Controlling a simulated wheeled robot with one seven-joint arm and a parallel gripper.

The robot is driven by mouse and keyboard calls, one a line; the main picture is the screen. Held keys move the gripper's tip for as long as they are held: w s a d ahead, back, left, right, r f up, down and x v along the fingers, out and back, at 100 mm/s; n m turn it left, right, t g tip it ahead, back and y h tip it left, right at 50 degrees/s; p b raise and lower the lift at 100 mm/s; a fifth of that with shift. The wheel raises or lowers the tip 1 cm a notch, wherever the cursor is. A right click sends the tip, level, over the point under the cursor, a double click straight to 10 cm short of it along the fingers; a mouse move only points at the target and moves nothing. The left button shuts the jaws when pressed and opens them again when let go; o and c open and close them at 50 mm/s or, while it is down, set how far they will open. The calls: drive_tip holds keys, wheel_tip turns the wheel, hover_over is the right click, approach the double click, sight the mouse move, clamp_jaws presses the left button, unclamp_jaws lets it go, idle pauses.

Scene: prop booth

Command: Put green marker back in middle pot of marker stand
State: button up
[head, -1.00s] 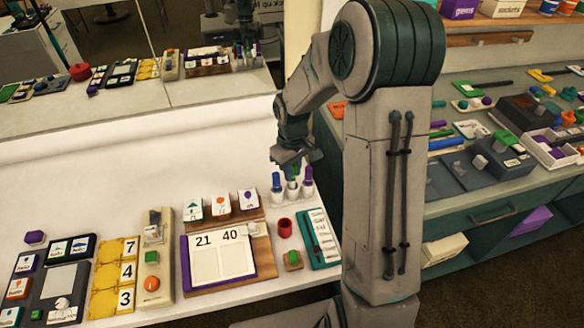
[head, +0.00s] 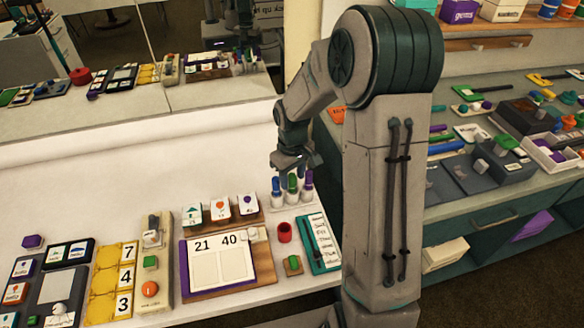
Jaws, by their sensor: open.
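The marker stand (head: 291,202) is at the back right of the near table and has white pots. A blue marker (head: 276,185) stands upright in its left pot. The green marker (head: 292,183) stands upright in the middle, between the blue one and a purple marker (head: 307,180) in the right pot. The green marker looks seated in the middle pot, though its lower end is hidden. My gripper (head: 293,168) is open, just above and behind the green marker's top. A narrow gap seems to separate them, but contact is hard to tell at this size.
A red cup (head: 285,232) stands just in front of the stand. A teal board (head: 318,244) lies to its right front. A rack with picture cards (head: 220,209) and a board reading 21 and 40 (head: 218,262) are to the left. The table behind the rack is clear.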

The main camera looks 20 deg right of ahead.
wheel_tip(320, 180, up, 14)
drive_tip(key=shift+f, duration=0.15)
idle(0.5)
drive_tip(key=s+r+m+t, duration=0.2)
drive_tip(key=s+m, duration=0.3)
drive_tip(key=s, duration=1.6)
drive_tip(key=shift+t, duration=0.5)
